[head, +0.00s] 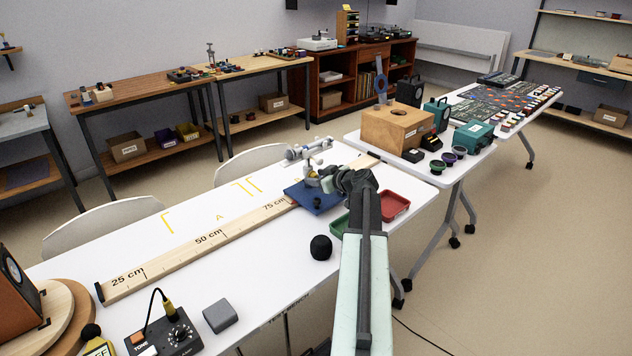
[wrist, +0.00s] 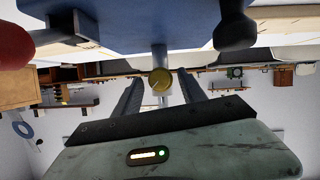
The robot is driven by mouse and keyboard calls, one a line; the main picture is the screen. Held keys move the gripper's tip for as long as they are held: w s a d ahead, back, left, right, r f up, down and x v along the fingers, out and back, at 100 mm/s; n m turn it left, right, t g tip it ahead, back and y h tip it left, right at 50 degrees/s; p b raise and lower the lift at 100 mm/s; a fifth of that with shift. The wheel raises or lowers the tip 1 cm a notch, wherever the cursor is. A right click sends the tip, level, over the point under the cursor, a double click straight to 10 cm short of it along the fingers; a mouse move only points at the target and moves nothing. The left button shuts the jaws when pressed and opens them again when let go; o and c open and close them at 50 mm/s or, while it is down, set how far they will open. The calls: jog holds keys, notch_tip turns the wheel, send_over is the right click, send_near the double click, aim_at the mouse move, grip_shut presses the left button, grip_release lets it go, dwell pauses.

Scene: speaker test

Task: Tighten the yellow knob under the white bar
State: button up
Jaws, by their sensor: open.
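The yellow knob (wrist: 160,79) shows in the wrist view, which looks upside down, beside a pale grey post (wrist: 159,55). My gripper (wrist: 158,77) is open, one dark finger on each side of the knob in the picture. I cannot tell whether either finger touches it. In the head view my gripper (head: 333,180) is at the stand with the pale bar (head: 310,148) on the blue base (head: 312,198). The knob is not clear there. The blue base fills the top of the wrist view (wrist: 150,22).
A red tray (head: 396,206) and a partly hidden green tray (head: 338,228) lie near my arm. A wooden ruler (head: 190,246) runs along the table to the stand. The table left of the ruler is mostly clear.

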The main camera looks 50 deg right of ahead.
grip_shut()
jog(key=shift+a, duration=0.3)
jog(key=shift+d, duration=0.2)
jog(key=shift+d+m+y, duration=0.2)
jog(key=shift+m+y, duration=0.1)
jog(key=shift+m, duration=0.2)
jog(key=shift+d+m+y, duration=0.15)
jog(key=shift+m+y, duration=0.55)
jog(key=shift+m, duration=0.2)
jog(key=shift+s+m+y+b, duration=0.1)
jog(key=shift+m+y+b, duration=0.55)
jog(key=shift+m, duration=0.35)
grip_release()
